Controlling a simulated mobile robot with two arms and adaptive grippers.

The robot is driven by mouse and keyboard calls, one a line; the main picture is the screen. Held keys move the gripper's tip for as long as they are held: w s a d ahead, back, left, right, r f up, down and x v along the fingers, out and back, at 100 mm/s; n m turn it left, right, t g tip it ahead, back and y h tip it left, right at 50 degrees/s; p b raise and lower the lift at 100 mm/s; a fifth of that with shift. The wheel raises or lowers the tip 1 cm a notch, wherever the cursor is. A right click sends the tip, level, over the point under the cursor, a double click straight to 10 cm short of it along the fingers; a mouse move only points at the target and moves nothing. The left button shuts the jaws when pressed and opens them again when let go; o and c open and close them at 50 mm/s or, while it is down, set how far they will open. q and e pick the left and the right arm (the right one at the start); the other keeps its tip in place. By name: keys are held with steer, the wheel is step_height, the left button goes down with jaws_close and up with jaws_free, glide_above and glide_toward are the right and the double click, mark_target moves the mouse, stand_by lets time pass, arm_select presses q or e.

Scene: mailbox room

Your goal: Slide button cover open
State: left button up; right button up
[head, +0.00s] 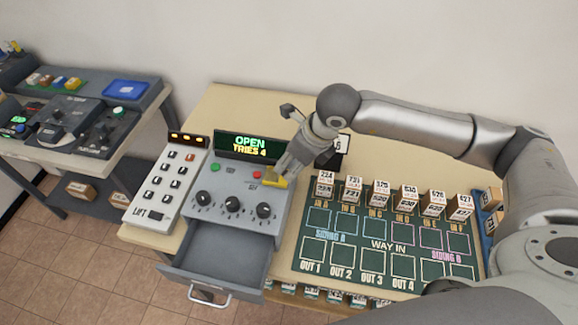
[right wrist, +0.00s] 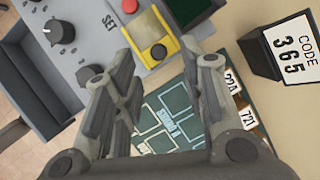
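The yellow button cover (head: 276,182) sits at the right edge of the grey control box (head: 230,185). My right gripper (head: 285,168) is over this corner of the box, close to the cover. In the right wrist view its two fingers (right wrist: 167,62) are apart with nothing held between them; the cover lies beyond their tips. Whether a finger touches the cover I cannot tell. My left gripper is not in view.
The box has a display (head: 249,146) reading OPEN, TRIES 4, several black knobs (head: 263,211) and an open drawer (head: 220,262). A keypad (head: 168,182) stands left. The green sorting board (head: 385,245) with small boxes lies right. A CODE 365 sign (right wrist: 290,45) stands nearby.

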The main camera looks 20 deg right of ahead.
steer(key=v, duration=0.8)
steer(key=shift+s+d+r, duration=0.15)
steer(key=shift+d+r, duration=0.1)
steer(key=shift+r, duration=0.05)
